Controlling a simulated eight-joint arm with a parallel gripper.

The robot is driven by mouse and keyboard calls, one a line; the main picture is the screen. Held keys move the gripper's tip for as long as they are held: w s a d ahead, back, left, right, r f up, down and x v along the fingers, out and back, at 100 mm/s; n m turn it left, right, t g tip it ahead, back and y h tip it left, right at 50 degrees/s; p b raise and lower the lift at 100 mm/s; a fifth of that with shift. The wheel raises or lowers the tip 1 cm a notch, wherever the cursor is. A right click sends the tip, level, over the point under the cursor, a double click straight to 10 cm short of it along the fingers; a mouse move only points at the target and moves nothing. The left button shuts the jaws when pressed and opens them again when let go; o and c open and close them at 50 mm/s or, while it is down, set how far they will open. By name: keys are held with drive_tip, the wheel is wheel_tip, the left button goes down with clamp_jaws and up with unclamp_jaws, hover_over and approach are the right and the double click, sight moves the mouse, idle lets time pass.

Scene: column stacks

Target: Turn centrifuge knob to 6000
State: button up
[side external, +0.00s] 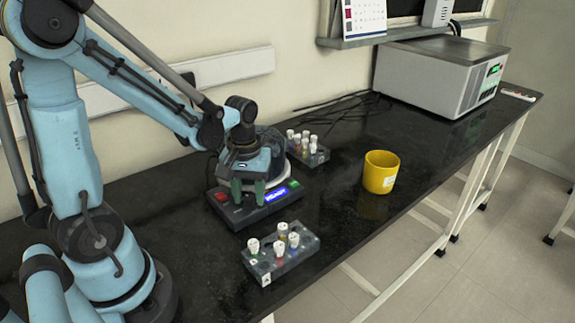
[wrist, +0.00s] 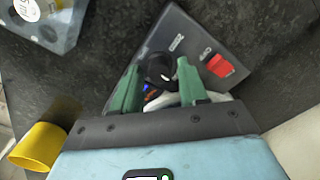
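The centrifuge (side external: 229,207) is a dark box with a red button, a lit blue display (side external: 278,196) and a green button on its front panel. Its panel also shows in the wrist view (wrist: 190,32). A black knob (wrist: 158,66) with a white mark shows there between my green fingers; in the side view the fingers hide it. My gripper (side external: 248,186) is over the panel, fingers pointing down. In the wrist view my gripper (wrist: 160,70) is open, with the fingers on either side of the knob. I cannot tell whether they touch it. The display's digits are not readable.
A tube rack (side external: 268,262) stands in front of the centrifuge and another (side external: 318,157) behind it, both with white-capped tubes. A yellow cup (side external: 378,180) stands to the right. A large grey machine (side external: 420,77) sits at the far end. The black bench between is mostly clear.

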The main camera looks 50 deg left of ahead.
clamp_jaws()
drive_tip(key=shift+m, duration=0.4)
drive_tip(key=m, duration=0.3)
drive_tip(key=shift+m, duration=0.4)
drive_tip(key=m, duration=0.4)
drive_tip(key=shift+d+m, duration=0.1)
drive_tip(key=shift+m, duration=0.2)
drive_tip(key=m, duration=0.8)
drive_tip(key=shift+d+m, duration=0.1)
drive_tip(key=shift+m, duration=0.2)
